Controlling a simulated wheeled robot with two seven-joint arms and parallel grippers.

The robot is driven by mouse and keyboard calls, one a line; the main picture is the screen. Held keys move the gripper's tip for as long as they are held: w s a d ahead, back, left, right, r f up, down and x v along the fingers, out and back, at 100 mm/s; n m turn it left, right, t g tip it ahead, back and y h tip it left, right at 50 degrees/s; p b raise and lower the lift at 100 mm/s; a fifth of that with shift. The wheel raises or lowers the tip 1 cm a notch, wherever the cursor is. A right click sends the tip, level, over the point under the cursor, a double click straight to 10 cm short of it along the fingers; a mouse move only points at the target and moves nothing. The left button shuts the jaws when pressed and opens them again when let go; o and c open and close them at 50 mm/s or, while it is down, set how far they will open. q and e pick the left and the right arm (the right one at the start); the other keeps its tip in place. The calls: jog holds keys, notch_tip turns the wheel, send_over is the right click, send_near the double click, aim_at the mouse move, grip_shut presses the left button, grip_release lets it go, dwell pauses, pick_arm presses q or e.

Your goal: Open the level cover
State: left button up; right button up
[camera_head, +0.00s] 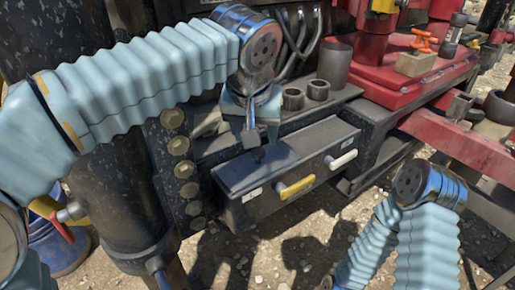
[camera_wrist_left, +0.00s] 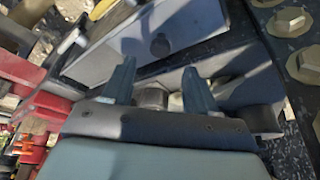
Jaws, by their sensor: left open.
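The dark grey box with a flat lid, which looks like the level cover (camera_head: 310,143), sits below the pipes in the head view. A yellow handle (camera_head: 295,187) and a white handle (camera_head: 342,159) are on its front. The lid looks shut and fills the top of the left wrist view (camera_wrist_left: 205,22). A small dark round knob (camera_wrist_left: 160,46) stands on it. My left gripper (camera_head: 260,134) is just above the lid's left part, near the knob. Its two fingers (camera_wrist_left: 158,68) are apart, with nothing held. Whether they touch the lid is unclear. My right gripper is out of view.
Large bolts (camera_head: 180,146) line the dark post left of the box. Short grey pipe stubs (camera_head: 305,94) stand on the ledge behind it. Red machinery (camera_head: 395,85) fills the right. My right arm is at the lower right. Gravel lies open in front of the box.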

aim_at(258, 151)
pick_arm(q)
jog(key=x, duration=0.6)
jog(key=shift+f+b, duration=0.1)
jog(key=shift+b, duration=0.25)
grip_shut()
